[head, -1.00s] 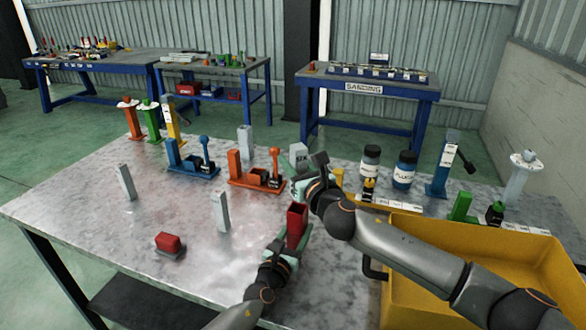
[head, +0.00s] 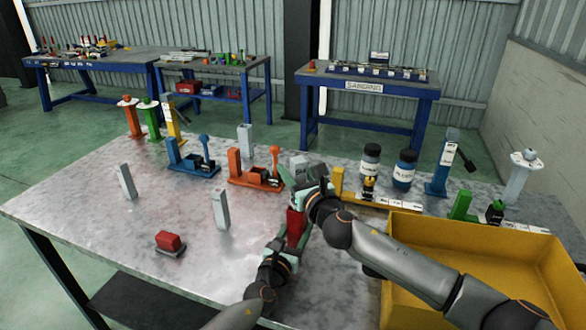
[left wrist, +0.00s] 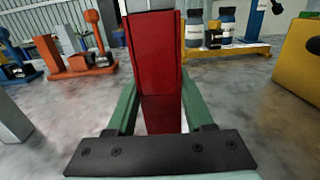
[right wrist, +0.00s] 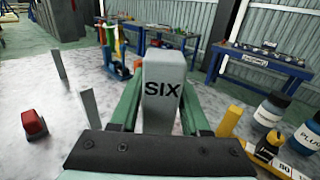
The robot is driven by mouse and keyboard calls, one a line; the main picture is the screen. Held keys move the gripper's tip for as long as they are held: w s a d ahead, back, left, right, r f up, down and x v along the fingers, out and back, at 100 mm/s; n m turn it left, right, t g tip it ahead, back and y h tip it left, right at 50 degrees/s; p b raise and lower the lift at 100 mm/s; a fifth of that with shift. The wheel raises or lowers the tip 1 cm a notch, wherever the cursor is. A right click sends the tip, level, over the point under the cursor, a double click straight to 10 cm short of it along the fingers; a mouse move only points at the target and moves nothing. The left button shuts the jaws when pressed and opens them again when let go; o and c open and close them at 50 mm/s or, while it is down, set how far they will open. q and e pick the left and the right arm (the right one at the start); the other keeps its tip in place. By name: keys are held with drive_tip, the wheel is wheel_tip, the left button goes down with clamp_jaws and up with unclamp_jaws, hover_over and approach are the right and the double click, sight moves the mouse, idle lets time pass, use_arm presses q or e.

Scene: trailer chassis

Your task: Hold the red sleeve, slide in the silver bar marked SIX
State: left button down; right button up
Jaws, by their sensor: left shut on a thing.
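The red sleeve (head: 295,226) stands upright in my left gripper (head: 288,250), which is shut on it above the table. It also fills the middle of the left wrist view (left wrist: 157,70). The silver bar marked SIX (right wrist: 163,85) is between the fingers of my right gripper (head: 310,180), which is shut on it. The right gripper is directly above the sleeve in the head view and hides its mouth. A grey edge shows at the sleeve's top in the left wrist view; I cannot tell whether the bar is inside.
A yellow bin (head: 465,225) stands at the right. Two silver bars (head: 221,209) and (head: 126,182) stand on the left of the table, with a red block (head: 170,241) nearby. Orange (head: 255,175) and blue (head: 192,164) fixtures stand behind. The front left is clear.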

drive_tip(key=o, duration=0.3)
drive_tip(key=shift+r, duration=0.3)
drive_tip(key=v, duration=1.2)
drive_tip(key=shift+r, duration=0.4)
